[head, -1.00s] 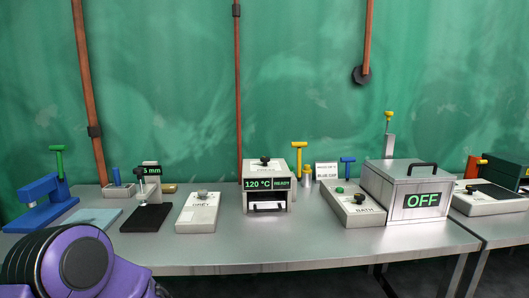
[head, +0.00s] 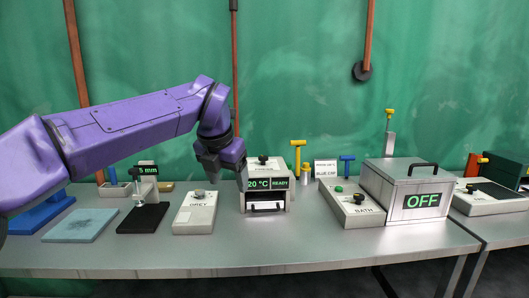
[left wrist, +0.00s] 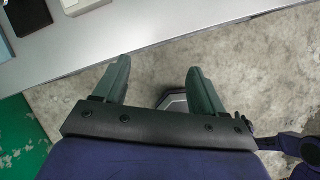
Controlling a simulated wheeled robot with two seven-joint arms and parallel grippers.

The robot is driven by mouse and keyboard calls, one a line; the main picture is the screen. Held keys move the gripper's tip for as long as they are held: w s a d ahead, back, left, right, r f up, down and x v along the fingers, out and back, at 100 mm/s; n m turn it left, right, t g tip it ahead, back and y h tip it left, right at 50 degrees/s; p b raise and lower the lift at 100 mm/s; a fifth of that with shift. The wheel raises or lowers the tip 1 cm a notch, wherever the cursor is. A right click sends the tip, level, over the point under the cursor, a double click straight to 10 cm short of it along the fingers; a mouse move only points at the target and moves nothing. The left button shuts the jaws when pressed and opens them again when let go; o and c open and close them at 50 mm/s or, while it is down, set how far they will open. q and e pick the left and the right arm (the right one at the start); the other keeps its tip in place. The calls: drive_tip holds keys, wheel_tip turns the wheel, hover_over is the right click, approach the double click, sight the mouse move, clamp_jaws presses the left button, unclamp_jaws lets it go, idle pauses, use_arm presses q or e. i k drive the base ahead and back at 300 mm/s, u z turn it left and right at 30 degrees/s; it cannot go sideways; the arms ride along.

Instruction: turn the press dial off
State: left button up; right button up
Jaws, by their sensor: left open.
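The press (head: 283,200) is a grey-white box at the middle of the bench in the head view. Its green display reads "20 °C" and "READY", with the left end covered by my gripper. A black knob, the dial (head: 263,160), sits on its sloped top. My left gripper (head: 228,178) hangs fingers down in front of the press's left side, apart from the dial. In the left wrist view, the left gripper (left wrist: 160,68) is open and empty, its fingers over the floor outside the bench edge. The dial does not show there. My right gripper is not in view.
The grey dial box (head: 193,222) stands left of the press. The bath control box (head: 365,217) and lidded bath (head: 420,214), reading "OFF", stand right. A yellow T-handle (head: 298,146) rises behind the press. The front strip of the bench (head: 290,250) is clear.

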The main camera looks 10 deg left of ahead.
sight(263, 158)
drive_tip(key=i, duration=1.4)
